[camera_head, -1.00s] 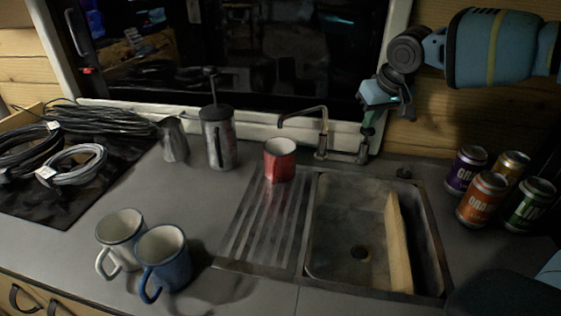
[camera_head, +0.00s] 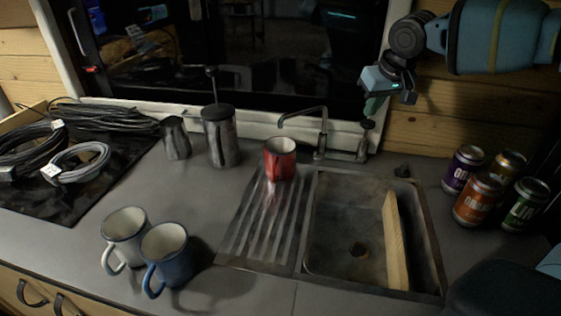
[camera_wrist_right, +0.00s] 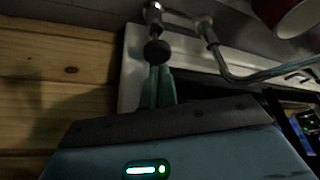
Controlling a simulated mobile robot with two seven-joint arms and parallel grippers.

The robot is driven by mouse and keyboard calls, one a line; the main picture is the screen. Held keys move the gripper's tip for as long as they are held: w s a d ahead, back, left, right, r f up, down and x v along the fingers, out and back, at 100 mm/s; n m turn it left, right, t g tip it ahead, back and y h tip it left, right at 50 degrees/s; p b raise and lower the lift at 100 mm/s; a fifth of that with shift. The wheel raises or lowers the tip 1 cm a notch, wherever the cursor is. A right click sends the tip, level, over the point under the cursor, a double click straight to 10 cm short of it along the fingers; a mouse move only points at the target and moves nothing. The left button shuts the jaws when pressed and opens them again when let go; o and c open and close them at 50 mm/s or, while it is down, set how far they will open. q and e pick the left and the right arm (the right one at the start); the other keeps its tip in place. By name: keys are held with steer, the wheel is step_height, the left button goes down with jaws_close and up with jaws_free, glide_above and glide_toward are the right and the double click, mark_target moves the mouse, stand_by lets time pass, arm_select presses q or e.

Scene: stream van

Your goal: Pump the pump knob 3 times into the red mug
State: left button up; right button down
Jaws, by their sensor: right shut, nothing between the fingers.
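The red mug (camera_head: 279,160) stands upright on the ribbed drainboard, below the end of the tap spout (camera_head: 303,112). It also shows at the top right in the right wrist view (camera_wrist_right: 282,12). The dark pump knob (camera_head: 367,124) tops a short metal post right of the tap. My right gripper (camera_head: 373,108) is shut and empty, its green fingers pointing down just above the knob. In the right wrist view, the round knob (camera_wrist_right: 157,51) shows right by the shut fingertips (camera_wrist_right: 160,70); I cannot tell whether they touch. My left gripper is not in view.
The sink (camera_head: 345,222) holds an upright wooden board (camera_head: 396,240). Several cans (camera_head: 477,199) stand right of it. A white mug (camera_head: 124,236) and blue mug (camera_head: 166,254) stand at the front left. A French press (camera_head: 219,138) and jug (camera_head: 176,139) stand behind. Cables (camera_head: 75,160) lie left.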

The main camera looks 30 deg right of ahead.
mark_target(370, 123)
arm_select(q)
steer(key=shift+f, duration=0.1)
arm_select(e)
steer(key=shift+f, duration=0.2)
